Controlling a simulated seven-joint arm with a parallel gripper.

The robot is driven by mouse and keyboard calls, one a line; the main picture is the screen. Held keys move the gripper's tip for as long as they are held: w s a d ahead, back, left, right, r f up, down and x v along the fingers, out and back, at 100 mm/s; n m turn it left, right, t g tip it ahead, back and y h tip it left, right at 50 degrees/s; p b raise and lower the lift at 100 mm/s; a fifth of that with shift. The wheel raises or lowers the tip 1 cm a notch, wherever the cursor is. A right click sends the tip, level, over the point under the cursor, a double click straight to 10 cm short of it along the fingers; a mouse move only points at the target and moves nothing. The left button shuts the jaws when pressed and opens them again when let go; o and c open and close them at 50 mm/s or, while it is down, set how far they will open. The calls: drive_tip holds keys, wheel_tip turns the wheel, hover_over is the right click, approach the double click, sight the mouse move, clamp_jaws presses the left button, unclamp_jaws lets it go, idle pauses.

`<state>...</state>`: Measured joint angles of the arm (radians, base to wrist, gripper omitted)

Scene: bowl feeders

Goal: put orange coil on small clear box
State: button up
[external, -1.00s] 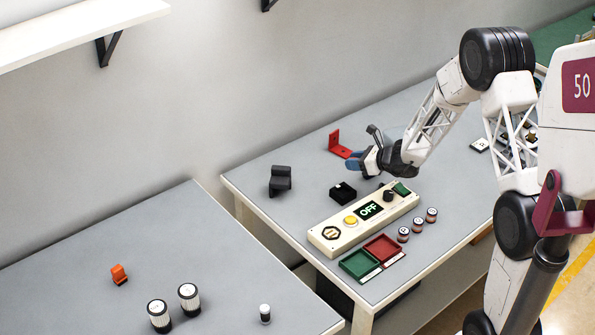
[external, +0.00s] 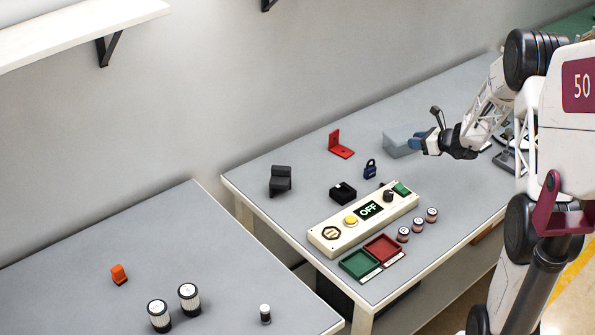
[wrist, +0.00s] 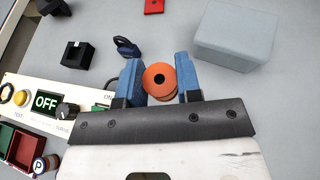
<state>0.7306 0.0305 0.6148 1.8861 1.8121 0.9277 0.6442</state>
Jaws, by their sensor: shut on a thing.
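The orange coil (wrist: 159,79) is between the two blue fingers of my gripper (wrist: 160,83) in the wrist view, with its round end and dark centre hole facing the camera. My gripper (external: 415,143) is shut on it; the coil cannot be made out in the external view. A pale grey-blue box (wrist: 236,36), which looks like the small clear box, lies up and right of the gripper in the wrist view. In the external view this box (external: 397,139) stands on the table just behind and left of my fingers, partly covered by them.
A blue padlock (wrist: 127,46) lies left of the gripper. A black block (external: 343,191), a red bracket (external: 340,145) and a control panel reading OFF (external: 326,233) stand on the same table. Red (external: 383,248) and green (external: 359,264) trays sit in front. Table around the padlock is clear.

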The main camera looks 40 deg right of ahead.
drive_tip(key=shift+s+d+r, duration=0.1)
drive_tip(key=shift+s+d, duration=0.15)
drive_tip(key=shift+d, duration=0.1)
drive_tip(key=shift+w, duration=0.1)
hover_over(403, 133)
drive_tip(key=shift+f, duration=0.75)
idle(0.5)
drive_tip(key=shift+f, duration=1.75)
drive_tip(key=shift+f, duration=0.2)
drive_tip(key=o, duration=0.9)
